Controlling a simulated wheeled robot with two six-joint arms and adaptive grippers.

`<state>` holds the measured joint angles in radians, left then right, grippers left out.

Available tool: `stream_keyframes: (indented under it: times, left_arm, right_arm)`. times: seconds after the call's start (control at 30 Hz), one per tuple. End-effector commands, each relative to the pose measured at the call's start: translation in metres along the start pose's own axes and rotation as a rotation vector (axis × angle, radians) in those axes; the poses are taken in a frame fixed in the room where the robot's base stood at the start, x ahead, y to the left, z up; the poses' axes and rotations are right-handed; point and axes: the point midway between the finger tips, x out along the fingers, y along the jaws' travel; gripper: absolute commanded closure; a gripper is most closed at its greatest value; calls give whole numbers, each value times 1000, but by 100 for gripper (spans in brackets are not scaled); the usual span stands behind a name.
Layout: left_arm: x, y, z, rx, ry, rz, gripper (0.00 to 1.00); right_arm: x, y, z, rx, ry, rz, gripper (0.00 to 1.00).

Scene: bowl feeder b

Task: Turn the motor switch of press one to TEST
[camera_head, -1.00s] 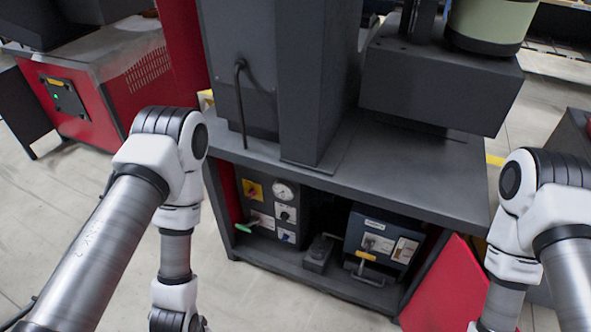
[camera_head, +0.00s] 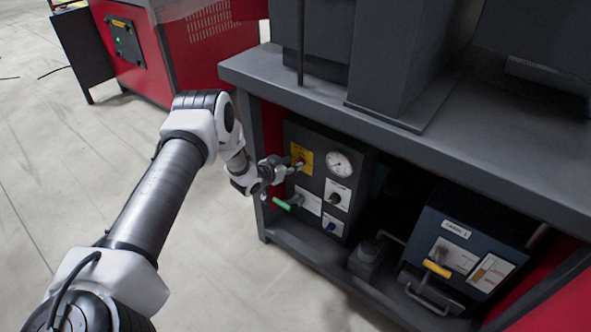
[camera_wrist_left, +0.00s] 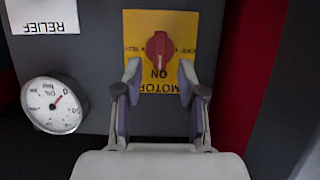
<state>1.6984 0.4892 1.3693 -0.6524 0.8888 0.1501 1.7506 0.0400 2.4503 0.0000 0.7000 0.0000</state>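The motor switch is a red knob (camera_wrist_left: 159,46) on a yellow plate marked MOTOR (camera_wrist_left: 181,20), which appears upside down in the left wrist view. The knob's long side stands roughly vertical there, with ON just below it; the small side labels are hard to read. My left gripper (camera_wrist_left: 160,70) is open, with one finger on each side of the knob's lower part and no clear contact. In the head view, my left gripper (camera_head: 291,166) is at the yellow plate (camera_head: 303,153) and hides most of the knob. My right gripper is out of view.
The panel also bears a round gauge (camera_head: 340,163), a RELIEF label (camera_wrist_left: 45,15) and other switches (camera_head: 337,195). A green-handled lever (camera_head: 282,203) sits just below my left gripper. The grey press table (camera_head: 450,150) overhangs the panel. A blue box (camera_head: 460,250) stands right.

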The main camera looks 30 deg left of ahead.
Motion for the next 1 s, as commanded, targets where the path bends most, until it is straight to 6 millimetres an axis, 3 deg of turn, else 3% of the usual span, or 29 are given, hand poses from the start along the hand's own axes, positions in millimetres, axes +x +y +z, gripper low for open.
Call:
stream_keyframes:
  times: [0.13, 0.4, 0.43, 0.53, 1.0]
  left_arm:
    - [22, 0, 3, 1, -1, 1, 60]
    - [27, 0, 1, -1, -2, 0, 60]
    - [27, 0, 1, -1, -2, 0, 64]
    - [26, 1, 1, -2, -3, 0, 99]
    - [26, 2, 0, 52, -4, -24, 100]
  right_arm:
    - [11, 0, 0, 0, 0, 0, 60]
    - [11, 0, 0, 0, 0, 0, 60]
    - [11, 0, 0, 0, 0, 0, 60]
    - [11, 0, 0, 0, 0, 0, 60]
    - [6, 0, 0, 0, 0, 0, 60]
